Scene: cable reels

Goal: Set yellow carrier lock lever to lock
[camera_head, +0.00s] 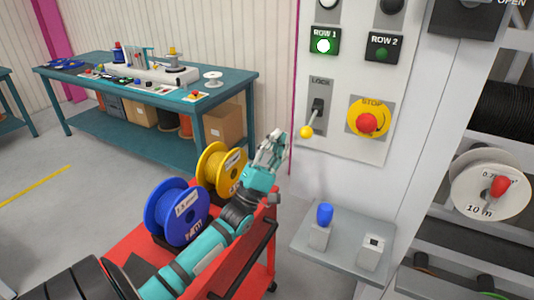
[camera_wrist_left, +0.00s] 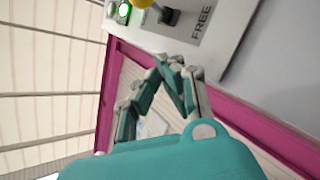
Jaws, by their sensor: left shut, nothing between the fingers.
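The lock lever (camera_head: 313,118) is on the white control panel, under a LOCK label. Its yellow knob (camera_head: 306,132) hangs low, toward the lower end of the plate. In the left wrist view the yellow knob (camera_wrist_left: 143,3) is cut by the top edge, and the FREE label (camera_wrist_left: 202,22) shows beside the lever base (camera_wrist_left: 169,16). My left gripper (camera_head: 277,137) is shut and empty, a little left of the knob and apart from it in the picture. Its closed fingers show in the left wrist view (camera_wrist_left: 172,62). My right gripper is not in view.
A red STOP button (camera_head: 367,123) sits right of the lever, with ROW 1 (camera_head: 325,42) and ROW 2 (camera_head: 384,47) buttons above. A grey shelf (camera_head: 341,240) juts out below. A red cart (camera_head: 258,233) with blue (camera_head: 177,212) and yellow (camera_head: 221,168) reels stands under my left arm.

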